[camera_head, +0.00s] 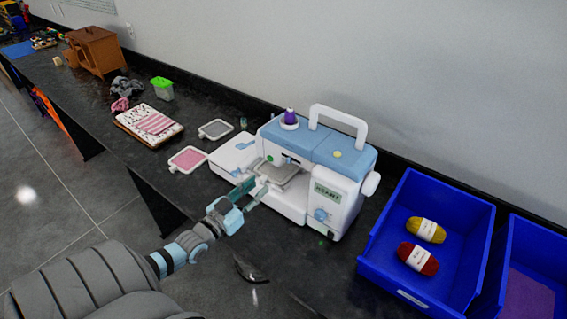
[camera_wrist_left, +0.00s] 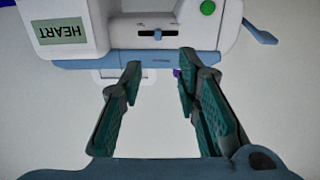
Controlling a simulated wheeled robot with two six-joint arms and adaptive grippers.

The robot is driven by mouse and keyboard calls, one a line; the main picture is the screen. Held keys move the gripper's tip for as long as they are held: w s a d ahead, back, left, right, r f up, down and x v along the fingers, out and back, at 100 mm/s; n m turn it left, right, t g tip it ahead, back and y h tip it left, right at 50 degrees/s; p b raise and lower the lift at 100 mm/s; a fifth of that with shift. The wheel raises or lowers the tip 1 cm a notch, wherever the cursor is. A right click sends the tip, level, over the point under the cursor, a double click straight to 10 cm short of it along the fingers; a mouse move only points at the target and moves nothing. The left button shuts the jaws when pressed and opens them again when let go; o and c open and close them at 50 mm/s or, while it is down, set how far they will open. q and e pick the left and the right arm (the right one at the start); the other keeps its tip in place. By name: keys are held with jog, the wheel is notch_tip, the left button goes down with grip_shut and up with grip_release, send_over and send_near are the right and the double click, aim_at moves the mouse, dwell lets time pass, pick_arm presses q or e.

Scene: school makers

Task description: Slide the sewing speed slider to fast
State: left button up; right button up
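The white and light-blue sewing machine (camera_head: 333,155) stands on the black counter, with a HEART display on its right front. In the left wrist view the machine (camera_wrist_left: 120,45) appears upside down. Its speed slider (camera_wrist_left: 157,33) is a dark horizontal slot with a small knob near the middle. A green button (camera_wrist_left: 208,8) sits to the right of the slot there. My left gripper (camera_head: 252,191) is in front of the machine; its fingers (camera_wrist_left: 158,75) are apart with nothing between them, and the slider lies beyond the tips, not touched. My right gripper is not in view.
A blue bin (camera_head: 383,245) with yellow yarn (camera_head: 426,230) and red yarn (camera_head: 419,259) stands right of the machine. A dark object (camera_head: 248,270) in front is unclear.

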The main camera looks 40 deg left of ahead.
pick_arm(q)
jog(key=b, duration=0.5)
send_near(287, 162)
jog(key=w, duration=0.2)
jog(key=w+b, duration=0.6)
jog(key=shift+w+r, duration=0.15)
jog(key=shift+w, duration=0.05)
jog(key=shift+c, duration=0.4)
grip_shut()
jog(key=d+p, duration=0.2)
jog(key=d, duration=0.1)
jog(key=shift+d+r+p, duration=0.1)
jog(key=shift+r+p, duration=0.05)
jog(key=shift+p, duration=0.25)
jog(key=shift+f, duration=0.3)
